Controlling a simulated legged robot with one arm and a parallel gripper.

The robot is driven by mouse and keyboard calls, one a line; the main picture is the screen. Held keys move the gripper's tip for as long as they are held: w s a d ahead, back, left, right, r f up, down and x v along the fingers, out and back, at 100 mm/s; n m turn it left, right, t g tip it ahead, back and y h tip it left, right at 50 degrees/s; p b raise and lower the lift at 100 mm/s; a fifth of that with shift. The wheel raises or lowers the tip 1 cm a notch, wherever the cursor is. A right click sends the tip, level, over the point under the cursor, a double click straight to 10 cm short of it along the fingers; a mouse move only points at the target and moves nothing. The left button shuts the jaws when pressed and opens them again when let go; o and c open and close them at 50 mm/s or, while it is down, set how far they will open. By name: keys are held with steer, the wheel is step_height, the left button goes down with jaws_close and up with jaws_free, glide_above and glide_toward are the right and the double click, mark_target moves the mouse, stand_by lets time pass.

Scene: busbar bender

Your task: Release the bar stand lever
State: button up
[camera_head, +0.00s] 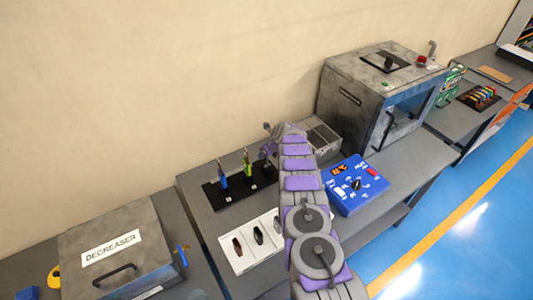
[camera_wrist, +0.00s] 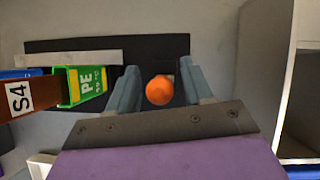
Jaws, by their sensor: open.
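An orange ball knob (camera_wrist: 159,90), which looks like the lever's end, sits between the two fingers of my gripper (camera_wrist: 160,70) in the wrist view. The fingers are open, with a gap on each side of the knob. The black stand plate (camera_wrist: 150,46) lies behind the fingers. A green holder marked PE (camera_wrist: 84,86) stands left of the fingers, with a brown bar marked S4 (camera_wrist: 30,94) at its side. In the head view the black stand (camera_head: 212,196) carries blue and green upright parts. My arm hides the knob there.
A white tray with dark pieces (camera_head: 238,254) lies in front of the stand. A blue control box (camera_head: 352,185) and a large grey machine (camera_head: 347,97) stand to the right. A grey degreaser box (camera_head: 145,215) is on the left. A wall runs behind the tables.

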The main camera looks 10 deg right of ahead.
steer(key=shift+d+r, duration=0.1)
steer(key=shift+r, duration=0.05)
steer(key=shift+s+d+r, duration=0.15)
steer(key=shift+s+r, duration=0.05)
steer(key=shift+r, duration=0.4)
steer(key=shift+s+d+r, duration=0.1)
steer(key=shift+s+r, duration=0.15)
steer(key=v, duration=1.5)
steer(key=shift+b, duration=0.4)
